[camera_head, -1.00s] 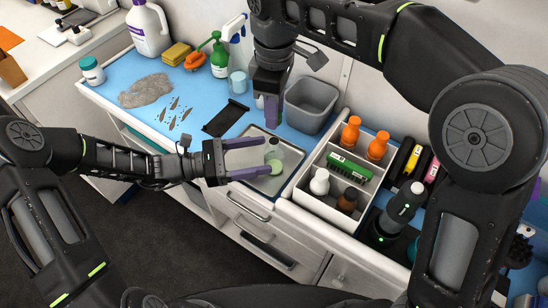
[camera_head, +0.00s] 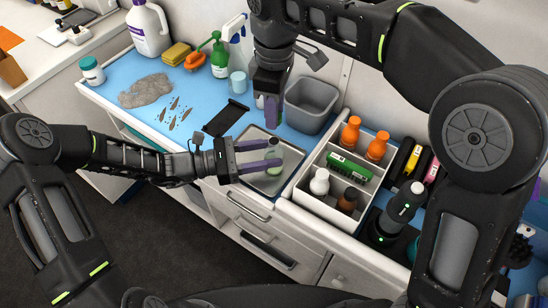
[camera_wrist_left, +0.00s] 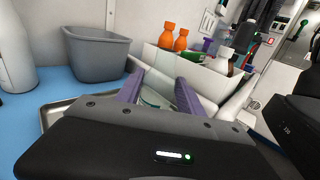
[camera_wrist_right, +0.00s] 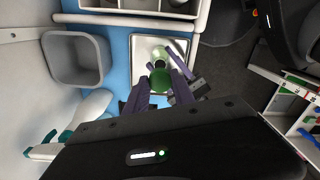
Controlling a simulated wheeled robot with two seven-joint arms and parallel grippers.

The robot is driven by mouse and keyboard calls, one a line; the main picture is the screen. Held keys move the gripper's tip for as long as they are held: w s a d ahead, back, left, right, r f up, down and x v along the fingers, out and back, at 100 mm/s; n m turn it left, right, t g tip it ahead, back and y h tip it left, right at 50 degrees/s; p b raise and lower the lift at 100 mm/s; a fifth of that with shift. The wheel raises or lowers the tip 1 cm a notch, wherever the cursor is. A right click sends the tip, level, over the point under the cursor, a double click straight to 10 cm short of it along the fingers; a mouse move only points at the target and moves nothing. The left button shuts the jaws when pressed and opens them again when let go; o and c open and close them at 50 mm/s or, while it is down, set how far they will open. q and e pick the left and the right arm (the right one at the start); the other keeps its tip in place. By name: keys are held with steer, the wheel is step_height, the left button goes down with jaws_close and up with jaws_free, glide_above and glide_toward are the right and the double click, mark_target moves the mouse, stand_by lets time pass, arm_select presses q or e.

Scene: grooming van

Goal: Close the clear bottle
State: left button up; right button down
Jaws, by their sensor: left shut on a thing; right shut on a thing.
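The clear bottle (camera_head: 273,150), with pale green at its lower part, stands over the metal tray (camera_head: 290,172). My left gripper (camera_head: 275,154) comes from the left, its purple fingers shut on the bottle's sides. The bottle also shows in the right wrist view (camera_wrist_right: 160,53) and partly in the left wrist view (camera_wrist_left: 152,98). My right gripper (camera_wrist_right: 160,88) points down above the bottle, shut on a dark green round piece that looks like a cap (camera_wrist_right: 160,78). In the head view the right fingers (camera_head: 271,108) largely hide this piece. The gap between cap and bottle is hard to tell.
A grey bin (camera_head: 311,104) stands close behind the tray. A white divided box (camera_head: 335,185) with orange, white and brown bottles is to the right. A black flat item (camera_head: 226,118) lies left of the tray.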

arm_select(q)
jaws_close()
stand_by(0.4)
arm_select(e)
glide_above(274, 141)
steer(key=shift+f, duration=2.5)
steer(key=shift+d+f, duration=0.1)
steer(key=shift+f, duration=0.8)
steer(key=shift+f, duration=0.55)
